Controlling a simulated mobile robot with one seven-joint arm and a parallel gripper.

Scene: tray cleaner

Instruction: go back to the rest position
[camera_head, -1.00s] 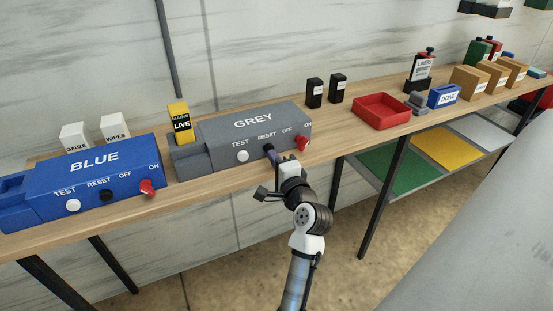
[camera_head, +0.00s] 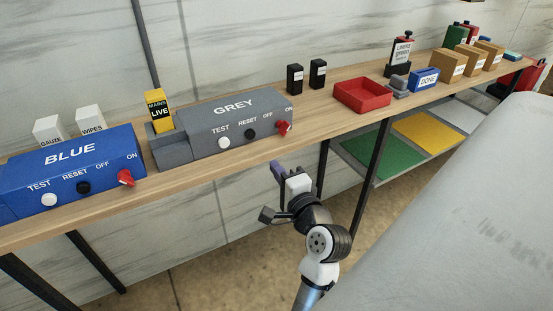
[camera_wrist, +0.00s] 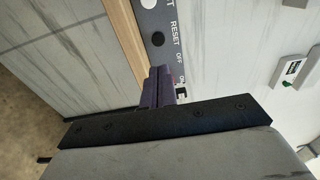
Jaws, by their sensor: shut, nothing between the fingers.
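My gripper (camera_head: 277,172) is in front of the shelf's front edge, below the right end of the grey box, apart from it. Its purple fingers (camera_wrist: 159,86) are together with nothing between them. The grey box (camera_head: 190,140) has a white TEST button (camera_head: 223,144), a black RESET button (camera_head: 251,133) and a red knob (camera_head: 284,127) by OFF and ON. In the wrist view the RESET button (camera_wrist: 158,39) shows past the fingers, which partly hide the red knob.
The wooden shelf (camera_head: 330,128) carries a blue box (camera_head: 70,172) at left, a yellow MAINS LIVE block (camera_head: 156,109), two black blocks, a red tray (camera_head: 363,104) and a blue DONE box (camera_head: 423,79). A grey surface (camera_head: 460,210) fills the right.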

